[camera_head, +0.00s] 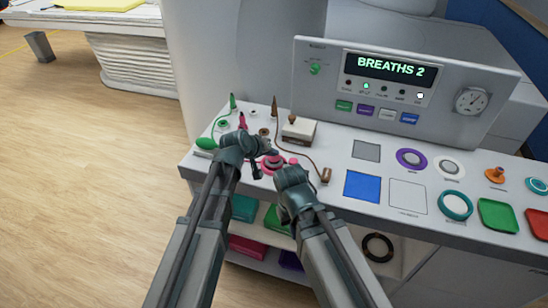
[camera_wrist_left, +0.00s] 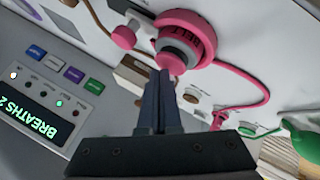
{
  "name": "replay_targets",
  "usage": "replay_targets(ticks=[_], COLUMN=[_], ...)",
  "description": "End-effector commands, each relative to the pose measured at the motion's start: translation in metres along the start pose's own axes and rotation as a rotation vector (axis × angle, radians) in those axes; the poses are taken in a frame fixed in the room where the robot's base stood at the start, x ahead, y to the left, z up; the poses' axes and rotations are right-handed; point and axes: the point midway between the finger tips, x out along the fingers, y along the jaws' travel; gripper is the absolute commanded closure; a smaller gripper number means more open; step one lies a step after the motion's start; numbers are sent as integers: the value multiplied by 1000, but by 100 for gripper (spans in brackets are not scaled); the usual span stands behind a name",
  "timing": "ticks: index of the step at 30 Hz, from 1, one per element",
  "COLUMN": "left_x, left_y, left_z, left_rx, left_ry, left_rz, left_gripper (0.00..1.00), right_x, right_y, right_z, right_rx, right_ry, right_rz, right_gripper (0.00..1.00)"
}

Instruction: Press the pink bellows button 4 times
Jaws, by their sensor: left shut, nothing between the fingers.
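The pink bellows button (camera_head: 272,164) sits on the white counter, partly hidden behind my left gripper. In the left wrist view it is a pink lettered ring (camera_wrist_left: 195,22) with a grey stepped centre and a pink tip. My left gripper (camera_wrist_left: 163,76) is shut and empty. Its fingertips appear right at the pink tip; I cannot tell whether they touch. In the head view my left gripper (camera_head: 258,168) is beside the button. My right gripper (camera_head: 292,180) is at the counter's front edge, and its fingers cannot be made out. The display (camera_head: 384,69) reads "BREATHS 2".
A green bulb (camera_head: 206,143), upright pointed pieces and a white box (camera_head: 299,130) stand close around the left gripper. A brown cord runs to a small brown piece (camera_head: 326,175). Flat squares, rings and trays fill the counter to the right. Shelves lie below.

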Motion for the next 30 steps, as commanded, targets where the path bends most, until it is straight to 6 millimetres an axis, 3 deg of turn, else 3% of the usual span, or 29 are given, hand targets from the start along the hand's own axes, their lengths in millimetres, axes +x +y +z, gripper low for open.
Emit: replay_targets(ticks=[30], left_x=[6], left_y=[-5], left_z=[5], left_rx=[0], left_ry=[-1], left_rz=[0], left_gripper=[100], right_x=[9], right_y=[-1], right_z=[-1], right_rx=[0], right_ry=[0], right_rz=[0], right_gripper=[100])
